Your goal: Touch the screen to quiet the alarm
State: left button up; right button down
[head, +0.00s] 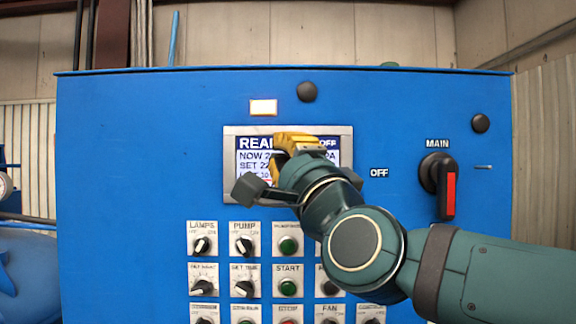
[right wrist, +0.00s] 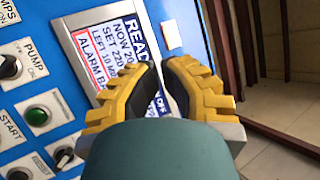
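The screen (head: 248,158) is set in a grey frame on the blue panel, with lines starting "NOW", "SET" and "LEFT". It also shows in the right wrist view (right wrist: 122,40), where a red-outlined box (right wrist: 90,62) reads "ALARM BA" before a finger covers the rest. My right gripper (head: 284,143) is in front of the screen and hides its middle and lower right. In the right wrist view its yellow fingers (right wrist: 158,66) stand apart with a gap between them, holding nothing. I cannot tell whether a fingertip touches the screen. My left gripper is out of view.
Below the screen are several knobs and buttons, including a pump knob (head: 243,246) and a green start button (head: 288,288). A main switch (head: 440,178) with a red handle is at right, above my right forearm.

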jog(key=w, duration=0.8)
jog(key=shift+b, duration=0.35)
jog(key=c, duration=1.7)
grip_release()
jog(key=shift+f, duration=0.1)
grip_shut()
jog(key=shift+w+b, duration=0.35)
jog(key=shift+w, duration=0.05)
jog(key=shift+w, duration=0.25)
jog(key=shift+s, duration=0.2)
jog(key=shift+s+b, duration=0.45)
jog(key=shift+s, duration=0.05)
